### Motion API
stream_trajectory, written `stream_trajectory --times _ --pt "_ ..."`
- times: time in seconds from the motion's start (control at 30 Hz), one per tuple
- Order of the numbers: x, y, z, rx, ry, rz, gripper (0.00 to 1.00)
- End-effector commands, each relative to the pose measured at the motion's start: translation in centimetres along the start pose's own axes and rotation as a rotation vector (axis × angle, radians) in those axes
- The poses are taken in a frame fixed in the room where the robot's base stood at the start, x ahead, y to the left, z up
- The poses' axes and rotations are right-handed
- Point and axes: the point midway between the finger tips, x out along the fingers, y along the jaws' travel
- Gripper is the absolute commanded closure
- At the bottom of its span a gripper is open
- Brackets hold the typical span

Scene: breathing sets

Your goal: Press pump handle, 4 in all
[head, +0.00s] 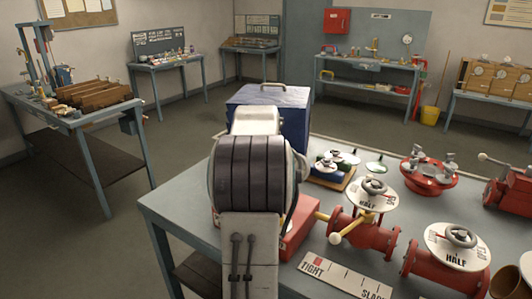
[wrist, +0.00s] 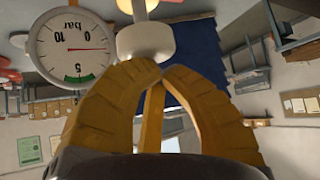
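A white rounded knob (wrist: 147,40), which looks like the pump handle's end, shows at the top of the wrist view with a yellowish part above it. My gripper (wrist: 162,70) has yellow-brown fingers whose tips meet right at the knob's lower edge; nothing shows between them. I cannot tell if they touch the knob. A round white gauge (wrist: 70,48) marked bar stands left of the knob. Its red needle points right, away from the green band at the bottom. In the head view my dark arm joint hides the gripper and the handle.
The grey table (head: 165,212) carries red valves (head: 365,235) with white dials at right and a white TIGHT to SLACK strip (head: 340,276) in front. A blue box (head: 285,105) stands behind my arm. A bench (head: 85,115) with tools is at left; open floor lies between.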

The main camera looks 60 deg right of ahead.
Motion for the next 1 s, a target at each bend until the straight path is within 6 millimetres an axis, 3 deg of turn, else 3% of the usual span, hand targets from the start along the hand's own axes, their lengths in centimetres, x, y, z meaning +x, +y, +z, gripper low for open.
stream_trajectory --times 1.0 --pt "0.93 -0.03 1.08 0.0 -0.009 0.0 1.0"
